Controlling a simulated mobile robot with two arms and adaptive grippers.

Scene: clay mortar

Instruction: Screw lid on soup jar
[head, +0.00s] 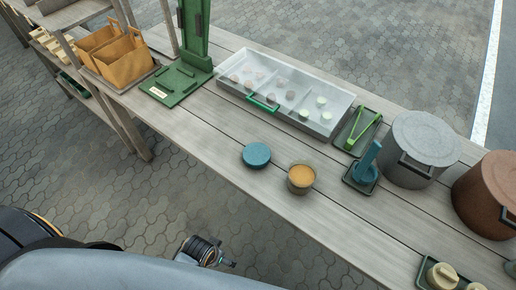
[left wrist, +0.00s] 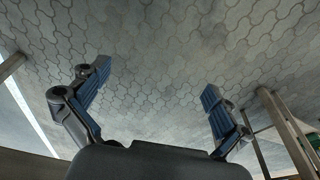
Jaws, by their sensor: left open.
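The soup jar (head: 300,187) stands upright and open on the wooden table, and orange-brown soup shows at its mouth. The round teal lid (head: 256,155) lies flat on the table just left of the jar, apart from it. In the left wrist view my left gripper (left wrist: 156,97) is open and empty, its two blue-padded fingers wide apart over grey paving. Neither the jar nor the lid shows in that view. My right gripper is not seen.
Behind the jar is a clear-lidded case (head: 285,92) with a green handle. To the right are a tray with green tongs (head: 362,131), a blue tool (head: 366,163), a grey pot (head: 416,150) and a brown pot (head: 484,195). The table is bare around lid and jar.

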